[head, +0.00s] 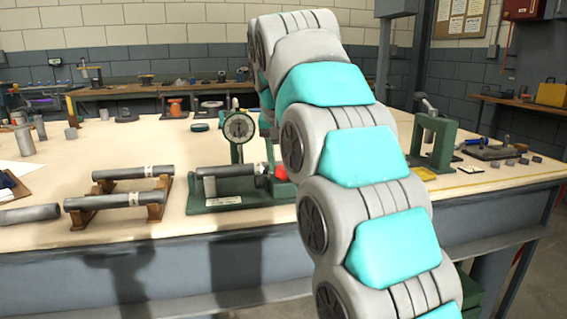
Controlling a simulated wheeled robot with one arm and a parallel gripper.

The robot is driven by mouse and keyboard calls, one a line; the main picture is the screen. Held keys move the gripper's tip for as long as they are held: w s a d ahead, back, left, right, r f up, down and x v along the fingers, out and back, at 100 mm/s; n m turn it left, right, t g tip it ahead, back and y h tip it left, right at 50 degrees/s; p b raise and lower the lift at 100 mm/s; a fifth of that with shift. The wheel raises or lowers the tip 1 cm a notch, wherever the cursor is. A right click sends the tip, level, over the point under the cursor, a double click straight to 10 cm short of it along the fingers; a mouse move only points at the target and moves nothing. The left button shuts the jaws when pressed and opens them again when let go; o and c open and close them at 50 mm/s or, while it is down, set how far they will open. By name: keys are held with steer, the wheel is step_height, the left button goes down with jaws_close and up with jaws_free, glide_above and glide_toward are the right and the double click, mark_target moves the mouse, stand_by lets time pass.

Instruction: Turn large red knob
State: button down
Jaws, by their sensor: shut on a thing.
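The large red knob (280,173) shows as a small red patch at the right end of a green fixture (238,197) on the bench. The fixture carries a dark horizontal cylinder (226,172) and an upright dial gauge (239,127). My gripper (273,158) reaches down behind my arm to the knob and is shut on it. Its fingers are mostly hidden, so their exact hold cannot be made out.
Two dark cylinders (133,172) rest on wooden cradles (160,210) left of the fixture. A green arch-shaped stand (444,143) and small parts (496,152) are at the right.

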steer(key=shift+c, duration=1.9)
jaws_free()
steer(key=shift+r, duration=0.1)
